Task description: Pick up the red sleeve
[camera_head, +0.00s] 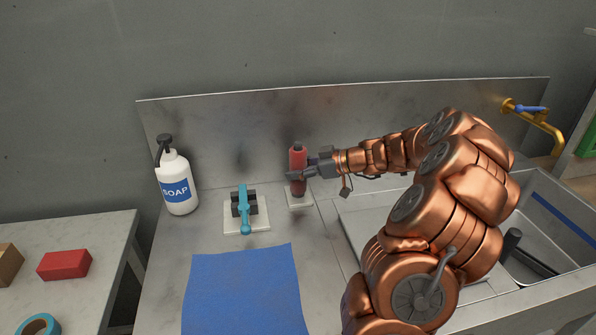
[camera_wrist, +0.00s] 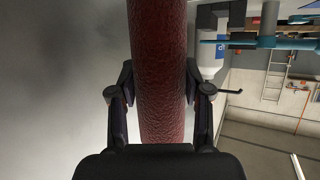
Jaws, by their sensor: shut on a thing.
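The red sleeve (camera_head: 298,160) stands upright in the head view, above a small white base plate (camera_head: 300,201) at the back of the counter. Dark parts show at its top and bottom ends. My gripper (camera_head: 297,174) comes in from the right and is shut on the sleeve. In the wrist view the sleeve (camera_wrist: 160,70) fills the middle of the picture, with one finger of my gripper (camera_wrist: 160,92) on each side of it. I cannot tell whether the sleeve is clear of the plate or still on it.
A soap bottle (camera_head: 177,182) and a blue-handled fixture (camera_head: 244,208) on a white plate stand to the left. A blue mat (camera_head: 244,290) lies in front. A metal backsplash (camera_head: 230,135) rises behind. A sink (camera_head: 545,225) and brass tap (camera_head: 535,118) are at right.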

